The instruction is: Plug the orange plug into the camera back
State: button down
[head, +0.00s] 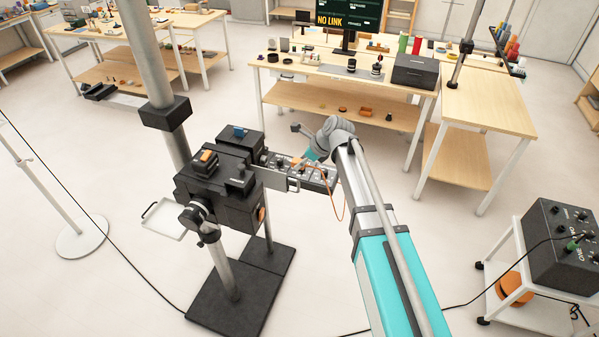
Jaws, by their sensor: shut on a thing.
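The camera (222,172) is a black boxy body on a column stand. Its back (318,180) is a dark strip with small fittings, on the right side facing my arm. My gripper (299,162) is small in the head view, just over this back, beyond the grey wrist and teal link. It is shut on the orange plug (303,162), of which only a small orange patch shows. A thin orange cable (340,203) loops down from there. The fingertips and the plug's end are too small to tell whether the plug touches a socket.
A monitor (347,15) reading "NO LINK" stands on the bench behind. A white cart (530,318) with a black box (567,245) stands at right. A black cable (455,306) crosses the floor. The stand's black base (235,300) lies below the camera.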

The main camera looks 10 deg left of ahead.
jog(key=shift+w+f+b, duration=0.15)
jog(key=shift+f+b, duration=0.45)
jog(key=shift+f, duration=0.2)
jog(key=shift+w+f+b, duration=0.1)
jog(key=shift+f+b, duration=0.45)
jog(key=shift+f, duration=0.2)
jog(key=shift+s+a+r, duration=0.1)
jog(key=shift+a, duration=0.05)
jog(key=shift+a, duration=0.25)
jog(key=a, duration=0.6)
jog(key=shift+w, duration=0.4)
jog(key=shift+w+a, duration=0.1)
jog(key=shift+a, duration=1)
dwell(3.9)
